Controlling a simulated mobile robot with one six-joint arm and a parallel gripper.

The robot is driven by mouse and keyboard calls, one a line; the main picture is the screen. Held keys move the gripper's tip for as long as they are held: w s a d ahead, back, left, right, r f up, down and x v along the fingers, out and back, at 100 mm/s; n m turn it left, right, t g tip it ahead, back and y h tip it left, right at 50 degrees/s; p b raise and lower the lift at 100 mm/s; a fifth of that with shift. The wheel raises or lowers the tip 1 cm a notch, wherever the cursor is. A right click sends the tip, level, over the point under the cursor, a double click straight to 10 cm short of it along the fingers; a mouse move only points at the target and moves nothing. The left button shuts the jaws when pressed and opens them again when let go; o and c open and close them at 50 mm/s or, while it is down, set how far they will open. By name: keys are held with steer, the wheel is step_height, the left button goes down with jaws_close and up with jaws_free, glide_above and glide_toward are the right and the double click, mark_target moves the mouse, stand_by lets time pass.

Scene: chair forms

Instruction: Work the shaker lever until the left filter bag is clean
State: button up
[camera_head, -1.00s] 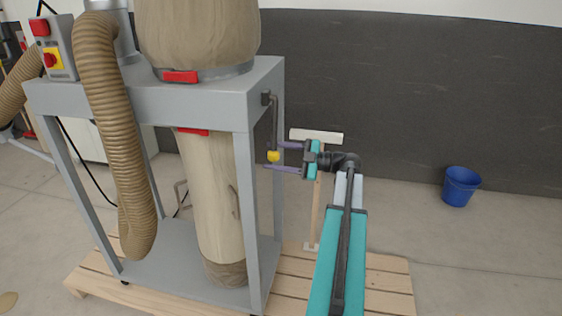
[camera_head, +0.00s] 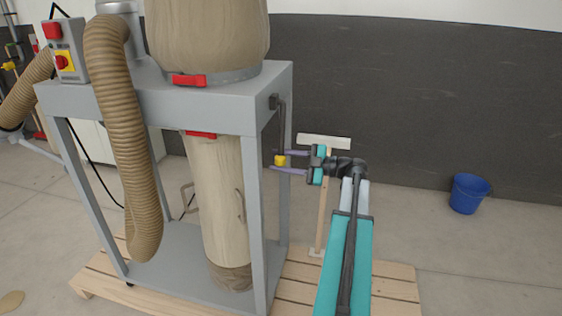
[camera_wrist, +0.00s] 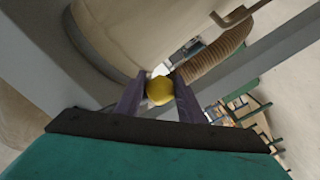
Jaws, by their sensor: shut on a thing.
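The shaker lever (camera_head: 281,128) is a dark bent rod hanging from the right end of the grey frame, with a yellow knob (camera_head: 280,160) at its lower end. My gripper (camera_head: 281,161) has its purple fingers on both sides of the knob; the wrist view shows the yellow knob (camera_wrist: 159,91) held between the fingertips. The upper filter bag (camera_head: 207,35) is beige with a brownish tint and sits above the frame top, cut off by the picture's upper edge. A lower beige bag (camera_head: 218,190) hangs beneath the frame top, darker at its bottom. I cannot tell which is the left filter bag.
A ribbed tan hose (camera_head: 125,130) hangs in front of the frame. A control box (camera_head: 65,50) with red buttons is at upper left. A wooden pallet (camera_head: 395,285) lies under the machine. A blue bucket (camera_head: 467,193) stands right on open floor.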

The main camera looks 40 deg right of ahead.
steer(key=shift+r, duration=0.2)
steer(key=o, duration=0.4)
steer(key=shift+s+a+b, duration=0.35)
steer(key=shift+s+a, duration=0.05)
steer(key=shift+a, duration=0.15)
steer(key=a, duration=0.1)
steer(key=s+a+r+b, duration=0.1)
steer(key=s+a, duration=0.1)
steer(key=shift+a+r, duration=0.15)
steer(key=shift+r, duration=0.1)
steer(key=shift+a+r, duration=0.1)
steer(key=shift+r, duration=0.05)
steer(key=shift+s+a+b, duration=0.1)
steer(key=shift+b, duration=0.2)
